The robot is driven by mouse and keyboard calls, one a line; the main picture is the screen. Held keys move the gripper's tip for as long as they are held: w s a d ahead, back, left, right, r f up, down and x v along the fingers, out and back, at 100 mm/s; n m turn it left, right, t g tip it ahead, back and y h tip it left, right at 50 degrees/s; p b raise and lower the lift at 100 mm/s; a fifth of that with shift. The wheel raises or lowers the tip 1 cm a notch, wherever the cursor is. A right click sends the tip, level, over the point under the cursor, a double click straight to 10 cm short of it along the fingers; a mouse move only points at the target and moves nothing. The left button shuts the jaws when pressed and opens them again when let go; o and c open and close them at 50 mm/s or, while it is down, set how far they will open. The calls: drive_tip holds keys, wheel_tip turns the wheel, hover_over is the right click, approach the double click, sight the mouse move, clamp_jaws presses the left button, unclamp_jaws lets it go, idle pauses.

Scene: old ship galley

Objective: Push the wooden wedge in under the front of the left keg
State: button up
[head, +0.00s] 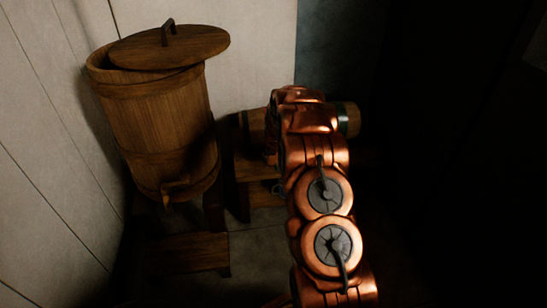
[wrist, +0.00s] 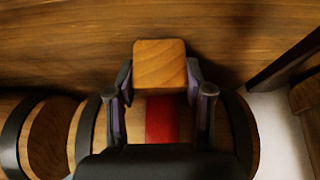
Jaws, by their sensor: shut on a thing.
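In the wrist view my gripper (wrist: 160,90) is shut on the wooden wedge (wrist: 160,64), a light block whose squarish face shows between and beyond the fingertips. Below it in that view lies a wooden keg (wrist: 62,108) with dark hoops, partly covered by my gripper. A red patch (wrist: 162,120) shows between the fingers; I cannot tell what it belongs to. In the head view a keg's end (head: 347,118) with a dark green band sticks out right of my arm. My arm hides the gripper and the wedge there. I cannot tell which keg is the left one.
In the head view a large lidded wooden tub (head: 155,125) with a tap stands on the left by the pale wall. A low wooden stand (head: 258,165) is beside my arm. The right side is dark.

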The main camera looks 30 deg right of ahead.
drive_tip(key=shift+w+d, duration=0.15)
drive_tip(key=shift+w, duration=0.2)
drive_tip(key=shift+w+d+f, duration=0.1)
drive_tip(key=shift+w, duration=0.15)
drive_tip(key=shift+w+d+p, duration=0.35)
drive_tip(key=shift+w+p, duration=0.05)
drive_tip(key=shift+w, duration=0.35)
drive_tip(key=shift+w+d, duration=0.15)
drive_tip(key=shift+w, duration=0.15)
drive_tip(key=o, duration=0.9)
drive_tip(key=shift+c, duration=0.4)
